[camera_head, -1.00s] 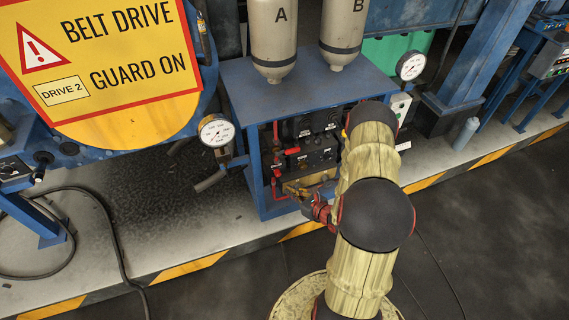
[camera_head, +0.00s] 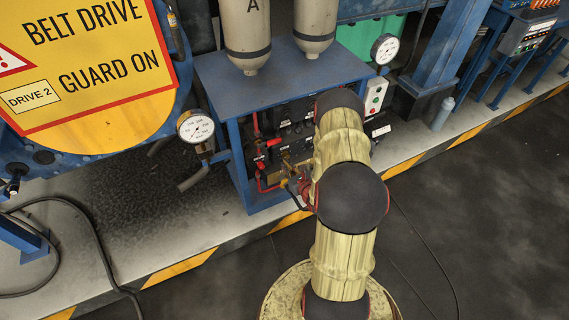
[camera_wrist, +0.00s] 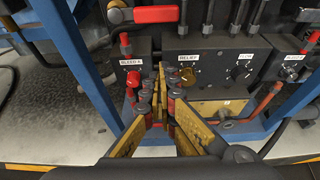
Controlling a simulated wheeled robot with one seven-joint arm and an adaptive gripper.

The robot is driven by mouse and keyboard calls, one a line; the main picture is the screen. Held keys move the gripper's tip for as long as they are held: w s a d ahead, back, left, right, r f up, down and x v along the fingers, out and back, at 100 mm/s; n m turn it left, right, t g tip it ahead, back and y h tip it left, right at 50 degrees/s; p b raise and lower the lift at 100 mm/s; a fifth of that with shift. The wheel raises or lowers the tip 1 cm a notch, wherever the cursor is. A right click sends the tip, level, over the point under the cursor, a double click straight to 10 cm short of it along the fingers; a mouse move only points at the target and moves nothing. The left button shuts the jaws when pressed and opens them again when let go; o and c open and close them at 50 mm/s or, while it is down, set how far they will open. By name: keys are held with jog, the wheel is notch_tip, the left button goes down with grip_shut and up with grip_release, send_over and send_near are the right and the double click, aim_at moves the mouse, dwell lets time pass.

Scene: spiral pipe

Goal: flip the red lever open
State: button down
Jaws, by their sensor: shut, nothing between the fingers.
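I cannot tell whether the tips touch the panel. In the head view the red lever (camera_head: 273,142) shows on the cabinet's left side. My gripper (camera_head: 290,178) there is partly hidden by my arm.
The blue cabinet frame (camera_head: 236,165) has a post left of the valves. A RELIEF knob (camera_wrist: 187,77) and a black knob (camera_wrist: 241,75) sit to the right, with a second red handle (camera_wrist: 312,40) at the right edge. A gauge (camera_head: 195,127) stands left of the cabinet.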

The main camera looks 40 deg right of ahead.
aim_at(269, 143)
jog(key=b+x, duration=0.3)
jog(key=x, duration=0.5)
jog(key=shift+r, duration=1.95)
